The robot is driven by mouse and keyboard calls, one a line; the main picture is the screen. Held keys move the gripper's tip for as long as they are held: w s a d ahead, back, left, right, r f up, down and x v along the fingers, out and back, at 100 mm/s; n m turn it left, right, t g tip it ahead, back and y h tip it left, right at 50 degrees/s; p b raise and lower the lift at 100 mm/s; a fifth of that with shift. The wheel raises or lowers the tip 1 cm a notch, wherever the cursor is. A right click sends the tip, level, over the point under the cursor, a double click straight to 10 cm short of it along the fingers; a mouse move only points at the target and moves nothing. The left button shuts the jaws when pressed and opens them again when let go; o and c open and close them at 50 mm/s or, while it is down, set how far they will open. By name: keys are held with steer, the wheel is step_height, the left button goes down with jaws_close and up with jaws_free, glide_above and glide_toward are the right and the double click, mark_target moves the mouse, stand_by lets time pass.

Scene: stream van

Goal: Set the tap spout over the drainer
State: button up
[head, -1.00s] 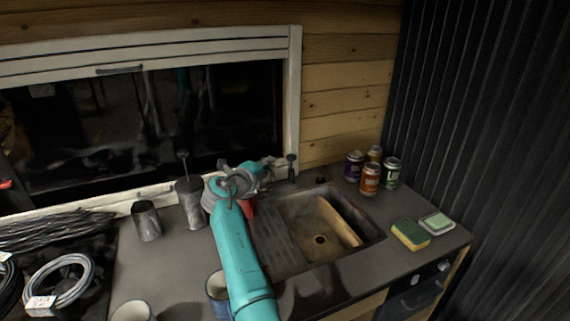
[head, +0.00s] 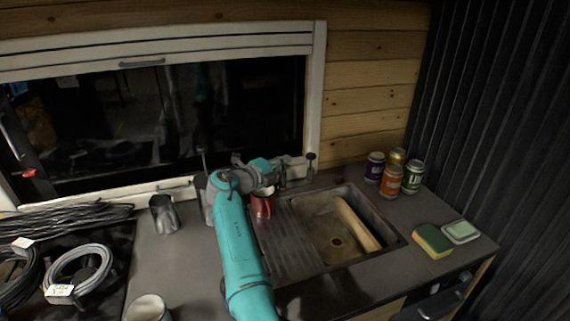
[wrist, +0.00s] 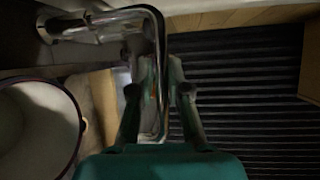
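The chrome tap spout (wrist: 158,75) runs across the top of the wrist view, bends, and comes down between my fingers. In the head view my gripper (head: 284,178) is at the tap (head: 309,165), behind the sink. The spout is small and mostly hidden there by my arm. The ridged drainer (head: 286,240) lies left of the basin, in front of my gripper. I cannot tell exactly where the spout's outlet is over it.
A red mug (head: 263,205) stands by the drainer's back left corner, close to my arm. The sink basin (head: 335,242) holds a wooden board (head: 357,225). Several cans (head: 389,182), a sponge (head: 433,240) and a soap dish (head: 461,231) are at the right. Metal cups stand left.

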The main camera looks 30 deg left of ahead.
steer(key=shift+o, duration=1.3)
steer(key=shift+a+f, duration=0.1)
steer(key=shift+f, duration=0.05)
steer(key=shift+s, duration=0.1)
steer(key=v, duration=1.1)
steer(key=shift+s, duration=0.4)
steer(key=shift+a, duration=0.15)
